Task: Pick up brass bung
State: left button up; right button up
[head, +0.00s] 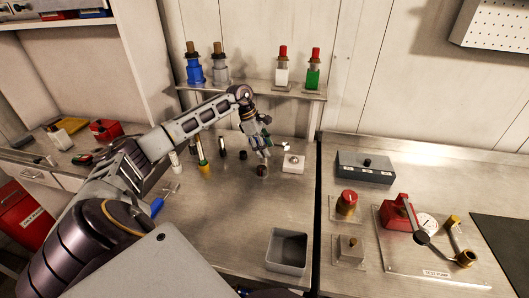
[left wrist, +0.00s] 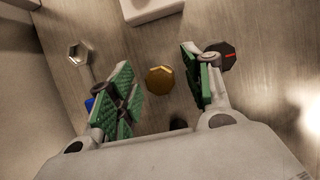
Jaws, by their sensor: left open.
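The brass bung (left wrist: 160,80) is a gold, many-sided piece in the left wrist view. It lies between my left gripper's (left wrist: 158,72) two green-padded fingers, with gaps on both sides. The fingers are apart and nothing is held. In the head view, my left gripper (head: 264,152) points down over the steel bench, left of a white block (head: 293,163). I cannot make out the bung there; the gripper may hide it. My right gripper is not in view.
A dark piece with a red mark (left wrist: 222,56) lies close to the right finger. A silver hexagonal piece (left wrist: 78,54) is left. An open grey bin (head: 287,251) stands at the front. A shelf (head: 262,91) with several bottles is behind. Small upright items stand left of the gripper.

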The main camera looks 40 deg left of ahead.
pick_arm(q)
jog(key=shift+d+f, duration=0.15)
jog(key=shift+f, duration=0.2)
jog(key=c, duration=1.1)
jog(key=shift+o, duration=0.2)
jog(key=shift+r, duration=0.15)
